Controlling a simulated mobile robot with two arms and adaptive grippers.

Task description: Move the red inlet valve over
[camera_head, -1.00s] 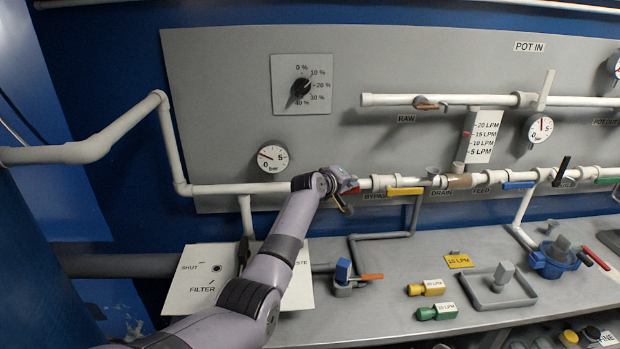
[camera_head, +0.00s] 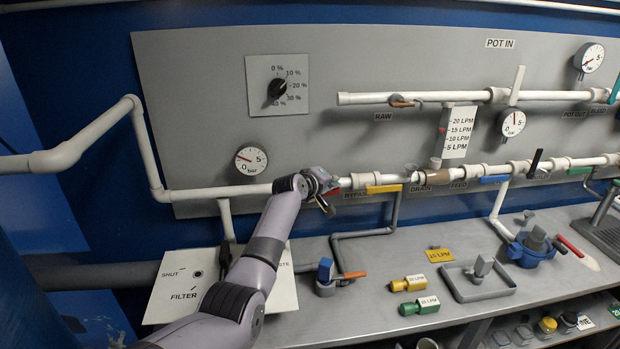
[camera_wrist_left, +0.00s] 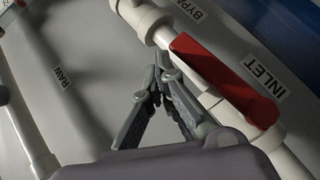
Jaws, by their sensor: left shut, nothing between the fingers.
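The red inlet valve handle (camera_wrist_left: 222,80) shows large in the left wrist view, lying roughly along the white pipe, with the INLET label (camera_wrist_left: 267,78) beside it. In the head view only a bit of red (camera_head: 331,192) shows behind my gripper. My left gripper (camera_head: 328,204) is at the left part of the lower pipe. In the left wrist view its fingertips (camera_wrist_left: 160,72) are together and empty, beside the handle. I cannot tell whether they touch it. My right gripper is not in view.
The yellow bypass handle (camera_head: 384,189) is just right of my gripper on the same pipe. A pressure gauge (camera_head: 251,160) is at the upper left. Below, the bench (camera_head: 372,310) holds a blue valve with an orange handle (camera_head: 355,275) and yellow and green fittings (camera_head: 408,284).

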